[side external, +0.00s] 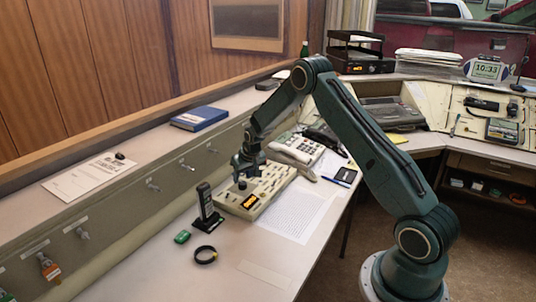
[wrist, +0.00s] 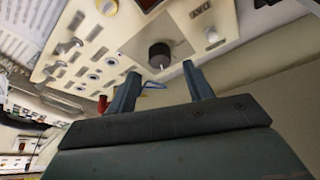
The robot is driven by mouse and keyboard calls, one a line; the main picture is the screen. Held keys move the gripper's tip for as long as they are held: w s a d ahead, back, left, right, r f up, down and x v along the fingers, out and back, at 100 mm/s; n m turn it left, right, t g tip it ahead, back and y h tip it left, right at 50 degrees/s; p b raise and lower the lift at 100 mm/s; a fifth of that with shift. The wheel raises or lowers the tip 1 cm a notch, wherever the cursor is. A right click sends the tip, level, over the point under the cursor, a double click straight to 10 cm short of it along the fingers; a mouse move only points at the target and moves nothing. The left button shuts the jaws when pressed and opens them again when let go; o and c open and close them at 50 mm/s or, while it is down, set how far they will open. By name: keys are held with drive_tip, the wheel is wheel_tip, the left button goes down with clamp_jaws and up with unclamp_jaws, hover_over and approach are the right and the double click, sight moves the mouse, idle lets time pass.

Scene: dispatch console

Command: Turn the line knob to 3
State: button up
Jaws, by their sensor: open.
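A dark round knob (wrist: 159,54) stands on the cream console panel (wrist: 118,32) in the wrist view. It has a small pale mark on its edge nearest my gripper; the number it points to cannot be read. My gripper (wrist: 162,80) is open, with one finger to each side of the knob's line and the tips a little short of it. In the side view the console (side external: 267,190) lies on the desk with a lit orange display (side external: 250,202). My gripper (side external: 245,171) hangs over its near-left part, above the dark knob (side external: 242,185).
A black handset in a stand (side external: 206,207) is left of the console. A green item (side external: 182,237) and a black ring (side external: 205,255) lie in front. A telephone (side external: 298,148) stands behind, and a printed sheet (side external: 297,215) lies to the right.

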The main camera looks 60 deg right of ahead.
sight(243, 182)
drive_tip(key=shift+x, duration=1.95)
drive_tip(key=c, duration=1)
